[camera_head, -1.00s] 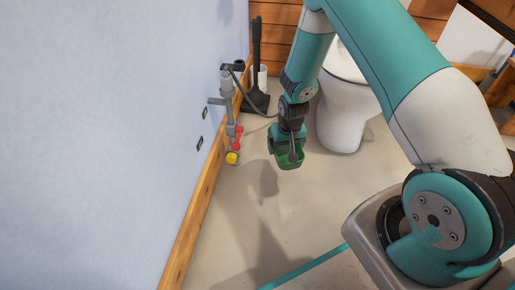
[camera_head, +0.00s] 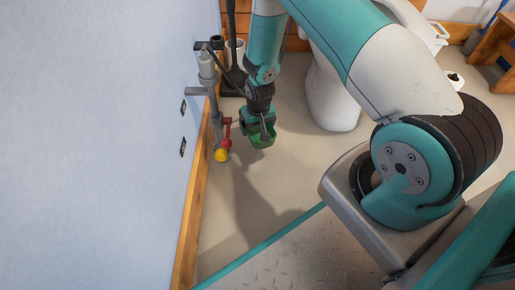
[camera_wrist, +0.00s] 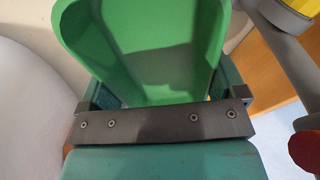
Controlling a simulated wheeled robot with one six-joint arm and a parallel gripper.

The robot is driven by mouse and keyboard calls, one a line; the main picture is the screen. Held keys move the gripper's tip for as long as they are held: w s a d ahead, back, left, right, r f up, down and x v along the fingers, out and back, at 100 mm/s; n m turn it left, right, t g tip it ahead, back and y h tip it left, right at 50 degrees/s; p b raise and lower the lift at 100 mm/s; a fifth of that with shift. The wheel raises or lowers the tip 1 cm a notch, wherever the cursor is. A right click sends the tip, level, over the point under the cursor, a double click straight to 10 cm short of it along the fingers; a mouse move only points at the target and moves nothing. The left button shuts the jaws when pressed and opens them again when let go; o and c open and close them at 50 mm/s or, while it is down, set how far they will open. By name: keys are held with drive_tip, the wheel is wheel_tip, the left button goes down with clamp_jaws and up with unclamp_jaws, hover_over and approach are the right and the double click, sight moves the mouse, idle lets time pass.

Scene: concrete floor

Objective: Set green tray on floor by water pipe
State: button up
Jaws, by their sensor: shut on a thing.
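The green tray (camera_head: 263,139) is held in my gripper (camera_head: 260,124) in the head view. It hangs near the water pipe, a little to the pipe's right. In the wrist view the tray (camera_wrist: 150,45) fills the upper middle, between the jaws of my gripper (camera_wrist: 158,95). The water pipe (camera_head: 212,105) is grey with a red handle and a yellow end, and stands along the left wall. Part of the pipe (camera_wrist: 285,50) shows at the right of the wrist view. The tray's exact height above the floor is hard to tell.
A white toilet (camera_head: 332,95) stands right of my gripper. A dark brush or plunger with a white holder (camera_head: 234,55) is behind the pipe. A wooden baseboard (camera_head: 190,225) edges the left wall. The concrete floor (camera_head: 232,195) in front of the pipe is clear.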

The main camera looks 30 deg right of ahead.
wheel_tip(320, 180, down, 10)
drive_tip(key=b, duration=0.5)
drive_tip(key=shift+f+b, duration=0.1)
drive_tip(key=shift+b, duration=0.2)
drive_tip(key=o, duration=0.7)
drive_tip(key=shift+c, duration=0.2)
drive_tip(key=r+p, duration=0.3)
drive_tip(key=r, duration=0.1)
drive_tip(key=s+r+p, duration=0.1)
drive_tip(key=r+p, duration=0.2)
drive_tip(key=r, duration=0.1)
drive_tip(key=r+p, duration=0.3)
drive_tip(key=r, duration=0.1)
drive_tip(key=shift+s+a+r, duration=0.1)
drive_tip(key=shift+s+a, duration=0.05)
drive_tip(key=shift+s, duration=0.15)
